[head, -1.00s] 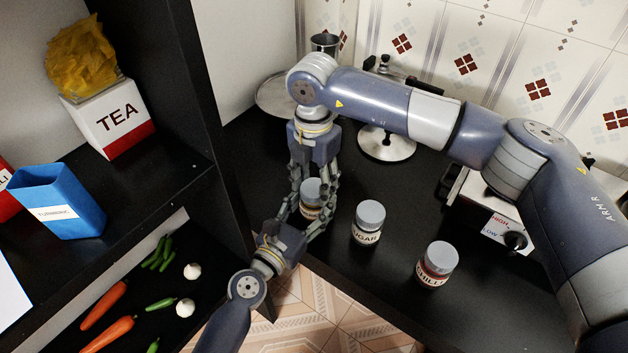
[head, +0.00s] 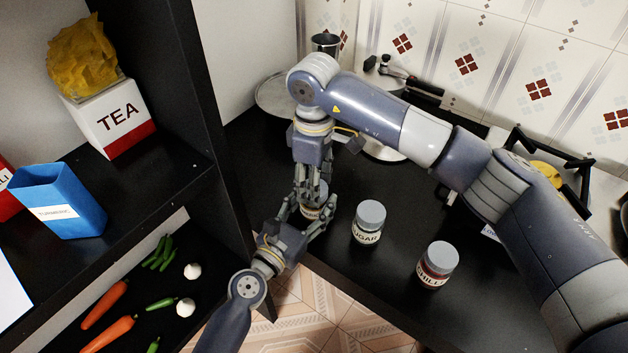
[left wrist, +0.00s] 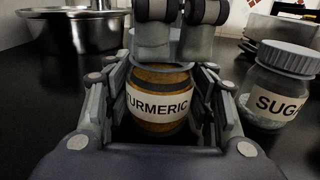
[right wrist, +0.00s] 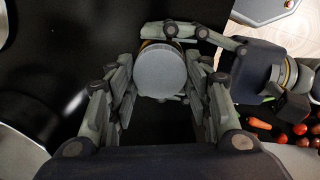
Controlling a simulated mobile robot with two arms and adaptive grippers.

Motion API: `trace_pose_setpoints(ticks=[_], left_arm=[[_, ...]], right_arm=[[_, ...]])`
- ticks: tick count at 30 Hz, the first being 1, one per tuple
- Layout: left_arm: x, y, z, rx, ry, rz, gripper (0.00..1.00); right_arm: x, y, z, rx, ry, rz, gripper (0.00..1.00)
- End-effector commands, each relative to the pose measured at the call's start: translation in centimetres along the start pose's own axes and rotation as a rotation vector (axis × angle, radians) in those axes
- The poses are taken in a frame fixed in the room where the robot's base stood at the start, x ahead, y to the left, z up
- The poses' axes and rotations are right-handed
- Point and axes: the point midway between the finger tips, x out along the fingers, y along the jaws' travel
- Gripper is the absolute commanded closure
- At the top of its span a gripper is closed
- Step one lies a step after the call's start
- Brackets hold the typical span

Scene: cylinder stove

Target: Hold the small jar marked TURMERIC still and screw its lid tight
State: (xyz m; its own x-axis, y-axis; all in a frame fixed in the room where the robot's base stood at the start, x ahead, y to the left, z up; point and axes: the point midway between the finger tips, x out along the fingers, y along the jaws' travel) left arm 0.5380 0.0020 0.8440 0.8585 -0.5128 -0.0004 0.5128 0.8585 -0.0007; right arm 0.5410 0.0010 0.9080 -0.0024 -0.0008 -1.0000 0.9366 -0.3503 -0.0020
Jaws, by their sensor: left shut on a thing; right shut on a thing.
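The small TURMERIC jar (left wrist: 160,108) stands upright on the black counter, with glass, brown contents and a cream label. In the head view it is mostly hidden by both grippers. My left gripper (head: 311,213) comes in low from the front left and is shut on the jar's body, one finger on each side. My right gripper (head: 312,192) points straight down from above, shut on the grey lid (right wrist: 160,72), which lies between its fingers in the right wrist view. In the left wrist view the right fingers (left wrist: 176,42) hide most of the lid.
The SUGAR jar (head: 369,221) stands close to the right, and the CHILLI jar (head: 438,264) further right near the counter's front edge. A pan lid and stove lie behind. A dark shelf unit (head: 190,110) bounds the left side.

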Motion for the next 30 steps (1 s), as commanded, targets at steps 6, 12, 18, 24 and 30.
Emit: trace_pose_setpoints(ticks=[6, 12, 18, 24, 30], left_arm=[[0.0, -0.1, -0.1, 0.0, 0.002, -0.002, 1.0], [0.0, -0.1, -0.1, 0.0, 0.002, -0.001, 1.0], [0.0, -0.1, -0.1, -0.001, 0.002, -0.001, 1.0], [0.0, -0.1, -0.1, -0.001, 0.001, -0.001, 1.0], [0.0, 0.0, -0.1, -0.001, 0.001, -0.001, 1.0]], right_arm=[[-0.1, 0.0, -0.1, -0.003, 0.003, 0.001, 0.34], [-0.1, 0.0, 0.0, -0.003, 0.002, 0.001, 0.34], [-0.8, 0.0, -0.1, -0.004, 0.004, 0.001, 0.34], [-3.5, 0.0, -0.1, -0.005, 0.004, 0.002, 0.34], [-4.5, 0.0, 0.0, -0.004, 0.001, 0.0, 0.34]])
